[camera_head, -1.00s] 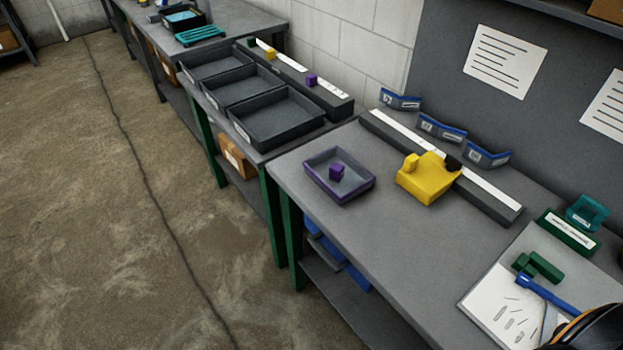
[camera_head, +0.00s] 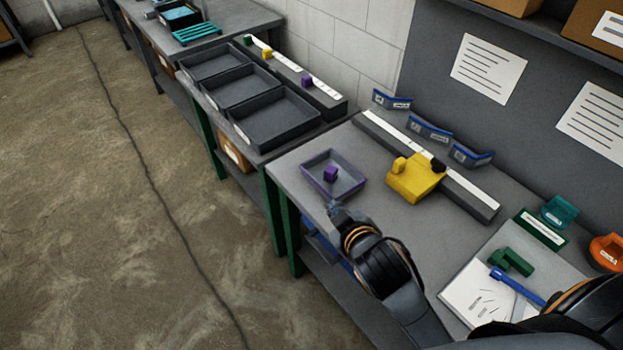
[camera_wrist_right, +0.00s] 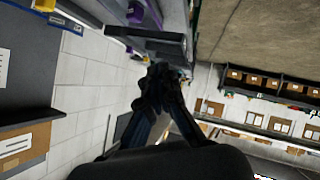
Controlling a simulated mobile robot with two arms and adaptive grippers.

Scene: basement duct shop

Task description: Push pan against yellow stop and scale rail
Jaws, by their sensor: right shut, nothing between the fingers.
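The pan (camera_head: 350,181), a shallow purple-rimmed tray with a purple cube (camera_head: 330,173) in it, lies on the bench in the head view. The yellow stop (camera_head: 415,180) sits to its right, against the dark scale rail (camera_head: 472,194) with its white strip. A clear gap separates pan from stop and rail. My right gripper (camera_head: 335,208) is shut and empty at the pan's near corner; I cannot tell whether it touches. Its shut fingers also show in the right wrist view (camera_wrist_right: 158,76). My left gripper is not in view.
Small blue-edged holders (camera_head: 429,130) stand behind the rail. Grey bins (camera_head: 275,122) stand on the adjoining bench. Bench surface between pan and rail is clear.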

